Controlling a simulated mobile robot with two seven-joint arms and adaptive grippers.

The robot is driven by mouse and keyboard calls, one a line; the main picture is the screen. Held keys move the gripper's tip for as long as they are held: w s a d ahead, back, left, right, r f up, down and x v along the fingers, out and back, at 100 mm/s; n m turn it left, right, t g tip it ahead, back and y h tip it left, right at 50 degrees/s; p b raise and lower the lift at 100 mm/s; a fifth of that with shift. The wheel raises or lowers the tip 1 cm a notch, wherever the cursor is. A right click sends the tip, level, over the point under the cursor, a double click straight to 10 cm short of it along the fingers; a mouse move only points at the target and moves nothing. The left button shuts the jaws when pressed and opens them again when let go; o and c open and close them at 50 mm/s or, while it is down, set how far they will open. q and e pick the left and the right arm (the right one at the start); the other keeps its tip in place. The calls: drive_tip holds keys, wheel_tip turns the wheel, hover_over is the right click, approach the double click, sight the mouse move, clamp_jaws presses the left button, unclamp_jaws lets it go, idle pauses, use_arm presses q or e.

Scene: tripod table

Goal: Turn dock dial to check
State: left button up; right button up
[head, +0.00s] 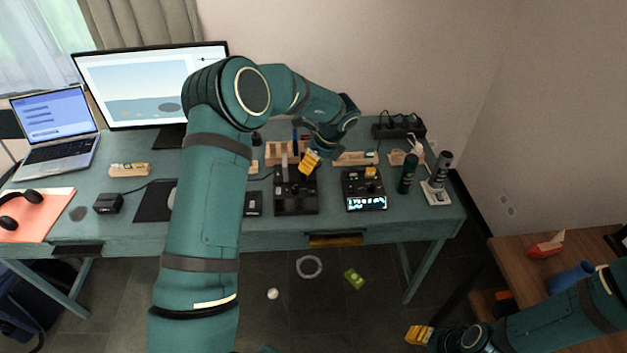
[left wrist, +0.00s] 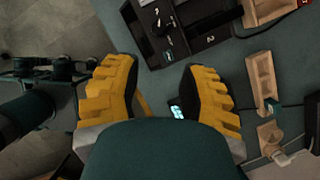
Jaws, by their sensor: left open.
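A black dock unit (head: 296,202) with slots stands on the table, partly hidden by my left gripper. Its slots and white markings show in the left wrist view (left wrist: 195,42). I cannot tell for sure which part is the dial. My left gripper (head: 309,163) is over the dock's right side. In the left wrist view its yellow fingers (left wrist: 160,95) are apart, with part of a lit display between them. My right gripper (head: 418,334) is low at the right, away from the table.
Wooden holders (head: 355,159) stand behind the black box. A dark green bottle (head: 408,174) and a dark canister (head: 440,170) stand to its right. A monitor (head: 150,85) and laptop (head: 55,125) are at the left. A brown table (head: 520,258) is at the right.

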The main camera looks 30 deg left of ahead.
sight(295, 189)
use_arm(q)
drive_tip(key=b+x, duration=0.1)
drive_tip(key=x, duration=1.2)
drive_tip(key=shift+s+a+f+b, duration=0.1)
drive_tip(key=shift+f+b, duration=0.25)
drive_tip(key=shift+b, duration=0.05)
clamp_jaws()
